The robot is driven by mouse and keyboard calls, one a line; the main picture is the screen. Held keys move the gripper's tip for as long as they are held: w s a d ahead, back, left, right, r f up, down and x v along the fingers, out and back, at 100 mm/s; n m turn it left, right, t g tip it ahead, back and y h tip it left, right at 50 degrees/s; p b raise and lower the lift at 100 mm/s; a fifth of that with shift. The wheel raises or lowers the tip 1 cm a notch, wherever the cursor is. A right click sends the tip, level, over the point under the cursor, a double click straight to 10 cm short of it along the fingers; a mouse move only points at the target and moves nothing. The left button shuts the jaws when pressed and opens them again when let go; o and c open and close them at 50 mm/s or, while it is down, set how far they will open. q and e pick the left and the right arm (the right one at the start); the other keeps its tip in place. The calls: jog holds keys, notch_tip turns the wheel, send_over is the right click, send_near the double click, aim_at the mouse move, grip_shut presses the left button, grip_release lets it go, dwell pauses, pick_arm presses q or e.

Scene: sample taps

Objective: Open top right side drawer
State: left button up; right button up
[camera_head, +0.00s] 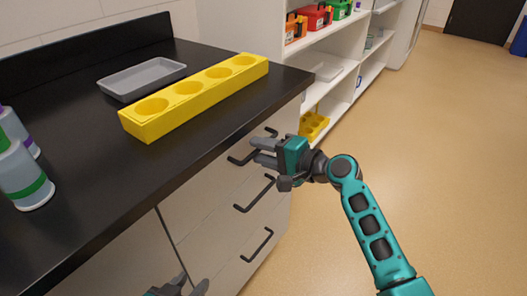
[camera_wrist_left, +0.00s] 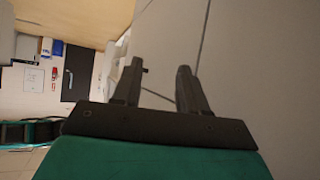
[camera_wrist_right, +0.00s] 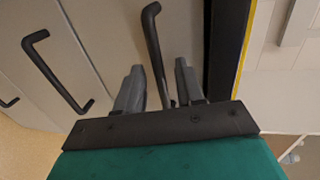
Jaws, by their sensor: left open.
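The top right drawer is shut under the black counter, and its dark bar handle (camera_head: 238,161) shows in the head view. My right gripper (camera_head: 258,151) is at this handle, its fingers pointing toward the drawer front. In the right wrist view the top handle (camera_wrist_right: 152,38) runs between the open fingers of my right gripper (camera_wrist_right: 158,85), with a gap visible beside it; contact cannot be told. My left gripper (camera_head: 180,287) is low at the bottom edge of the head view. In the left wrist view my left gripper (camera_wrist_left: 158,85) is open and empty near a pale cabinet front.
Below are the middle drawer handle (camera_head: 256,195) and the lower handle (camera_head: 258,246). The counter (camera_head: 100,185) holds a yellow rack (camera_head: 160,122), a grey tray (camera_head: 142,78) and bottles (camera_head: 22,178). Shelves (camera_head: 345,75) stand behind. The floor (camera_head: 440,130) at right is clear.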

jog(key=shift+c, duration=0.5)
grip_shut()
pick_arm(q)
jog(key=shift+w+r, duration=0.1)
jog(key=shift+w, duration=0.05)
pick_arm(e)
jog(key=shift+d, duration=0.1)
